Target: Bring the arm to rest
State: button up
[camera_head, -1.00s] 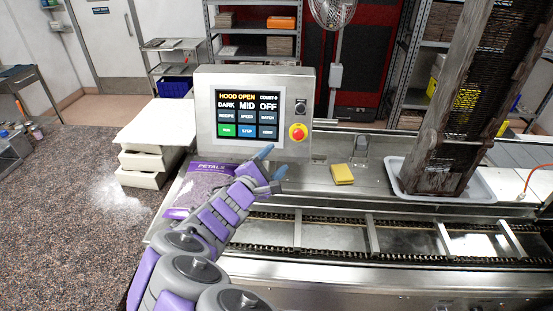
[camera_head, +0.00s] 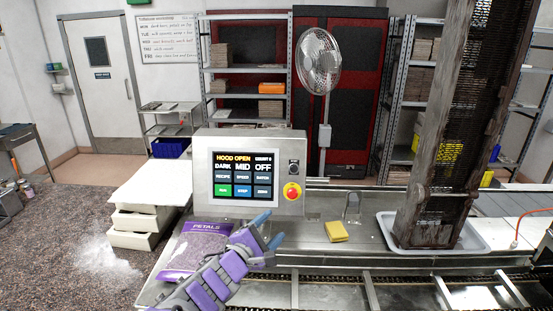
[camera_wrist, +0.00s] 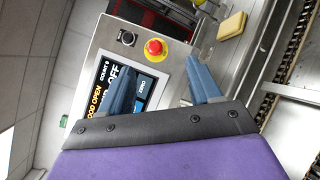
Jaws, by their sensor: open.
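My gripper (camera_head: 268,230) is open and empty, with blue fingers on a purple and grey arm. In the head view it is in front of the lower right part of the control panel (camera_head: 203,172), above the machine's steel deck. The wrist view shows both fingers (camera_wrist: 158,92) apart, with the panel's screen (camera_wrist: 135,78) partly hidden behind the left finger. The red emergency button (camera_wrist: 155,47) shows just beyond the fingers. The screen reads "HOOD OPEN", with "DARK", "MID" and "OFF" below.
A purple "PETALS" bag (camera_head: 190,252) lies beside my arm. A yellow sponge (camera_head: 336,231) is right of the gripper. A tall dark mould rack (camera_head: 440,130) stands in a grey tray (camera_head: 478,238). A chain conveyor (camera_head: 400,277) runs along the front.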

jog(key=s+d+m+g+h+b, duration=0.15)
jog(key=s+d+m+g, duration=0.4)
jog(key=d, duration=0.65)
jog(key=s+d+m+g+h+b, duration=0.15)
jog(key=s+d+m+g, duration=0.45)
jog(key=d, duration=0.7)
jog(key=s+d+f+m+g+y+b, duration=0.1)
jog(key=s+d+f+m+g, duration=0.15)
jog(key=s, duration=0.45)
jog(key=s+d+f+m+g+y+b, duration=0.1)
jog(key=s+d+f+m+y, duration=0.15)
jog(key=s, duration=0.35)
jog(key=s+a+f+m+g+y+b, duration=0.1)
jog(key=s+a+f+y, duration=0.3)
jog(key=s+a, duration=0.2)
jog(key=s+a+f+m+g+y+b, duration=0.1)
jog(key=s+a+f+y, duration=0.3)
jog(key=s, duration=0.7)
jog(key=shift+s+a+y, duration=0.2)
jog(key=shift+a+y, duration=0.15)
jog(key=shift+a, duration=0.65)
jog(key=shift+m, duration=0.25)
jog(key=shift+c, duration=0.4)
